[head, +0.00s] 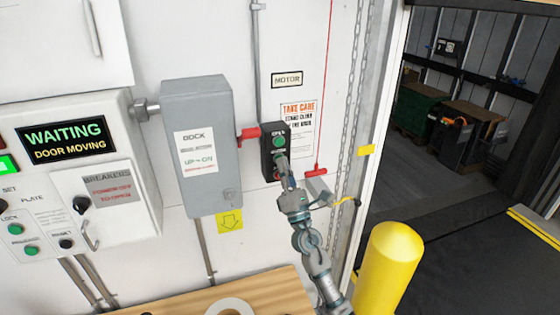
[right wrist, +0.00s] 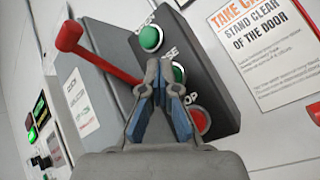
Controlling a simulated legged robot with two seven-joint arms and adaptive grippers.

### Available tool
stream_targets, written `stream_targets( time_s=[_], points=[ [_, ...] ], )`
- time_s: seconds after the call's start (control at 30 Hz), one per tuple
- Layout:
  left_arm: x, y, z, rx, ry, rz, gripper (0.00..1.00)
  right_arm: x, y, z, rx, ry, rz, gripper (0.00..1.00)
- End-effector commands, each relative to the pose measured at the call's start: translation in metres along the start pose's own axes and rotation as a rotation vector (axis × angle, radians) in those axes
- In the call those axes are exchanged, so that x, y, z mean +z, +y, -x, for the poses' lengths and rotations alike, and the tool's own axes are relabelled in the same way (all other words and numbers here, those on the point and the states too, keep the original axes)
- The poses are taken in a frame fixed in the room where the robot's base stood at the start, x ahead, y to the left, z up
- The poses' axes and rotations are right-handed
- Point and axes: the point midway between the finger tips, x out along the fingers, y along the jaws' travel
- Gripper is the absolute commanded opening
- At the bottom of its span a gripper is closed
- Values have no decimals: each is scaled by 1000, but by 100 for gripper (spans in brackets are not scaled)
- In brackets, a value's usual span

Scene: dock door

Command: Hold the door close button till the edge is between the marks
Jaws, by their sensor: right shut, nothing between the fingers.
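The black button box (head: 266,143) hangs on the white wall, with a green top button (head: 279,141). In the right wrist view, the top button (right wrist: 150,38) is clear. A second green button (right wrist: 179,74), by a label ending in "SE", is partly behind my fingertips, and a red button (right wrist: 198,118) is below. My right gripper (head: 282,160) is shut and empty, its tips at the second button; I cannot tell whether they press it. It also shows in the wrist view (right wrist: 163,68). The door's lower edge is not seen in the doorway. My left gripper is not in view.
The status display (head: 64,142) reads "WAITING DOOR MOVING". A grey box (head: 197,110) with a red lever (head: 249,134) is left of the buttons. A red pull handle (head: 316,172) hangs right. A yellow tag (head: 366,150) is on the door frame; a yellow bollard (head: 389,262) stands below.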

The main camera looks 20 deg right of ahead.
Motion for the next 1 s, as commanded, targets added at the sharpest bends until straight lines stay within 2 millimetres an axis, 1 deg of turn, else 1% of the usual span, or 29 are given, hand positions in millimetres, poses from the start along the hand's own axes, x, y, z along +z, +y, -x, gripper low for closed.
stream_targets(
  time_s=[0.37, 0.67, 1.0],
  points=[
    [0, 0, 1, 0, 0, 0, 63, 0, 0, 1, -1, 1, 0, 0],
    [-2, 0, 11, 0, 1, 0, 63, 8, 8, 10, -1, 1, 0, 0],
    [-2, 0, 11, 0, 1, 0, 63, 9, 8, 12, 0, 0, 0, 0]
  ],
)
